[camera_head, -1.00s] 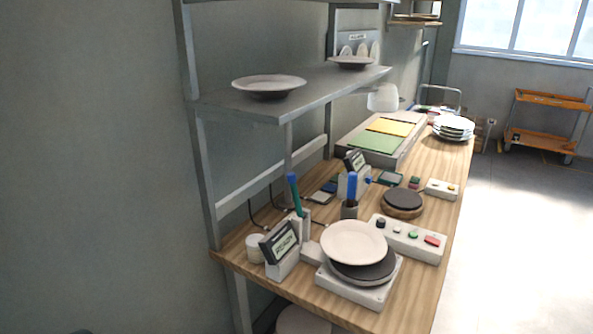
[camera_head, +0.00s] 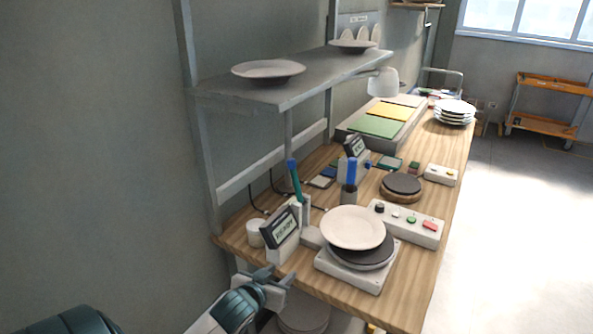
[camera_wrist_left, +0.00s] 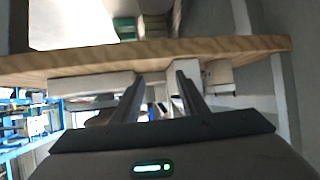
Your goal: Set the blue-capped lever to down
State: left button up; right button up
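A teal lever with a blue cap (camera_head: 295,180) stands upright, slightly tilted, at a white holder near the left edge of the wooden table. A small display (camera_head: 283,228) stands just in front of it. My left gripper (camera_head: 278,278) is low at the table's near left edge, in front of and below the display, apart from the lever. Its two fingers are spread and empty in the left wrist view (camera_wrist_left: 160,98), facing the table edge. I cannot make out the lever in that view. My right gripper is not in view.
A white plate (camera_head: 352,227) rests over a dark round disc on a white base (camera_head: 345,268). A button panel (camera_head: 408,224) is at the right. A metal shelf (camera_head: 290,92) hangs above the table (camera_head: 400,305).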

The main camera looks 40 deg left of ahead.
pick_arm(q)
jog(key=w+a+r+n+t, duration=0.1)
jog(key=w+a+r+t, duration=0.1)
jog(key=r, duration=0.8)
jog(key=w+a+r+n+t+y, duration=0.1)
jog(key=w+a+r+t, duration=0.2)
jog(key=a+r, duration=0.3)
notch_tip(320, 180, up, 6)
jog(key=shift+w+f+t+y, duration=0.25)
jog(key=shift+w+t+y, duration=0.05)
jog(key=shift+w, duration=0.55)
jog(key=p+x, duration=0.5)
jog(key=x, duration=1.2)
jog(key=shift+w, duration=0.2)
jog(key=shift+f, duration=0.15)
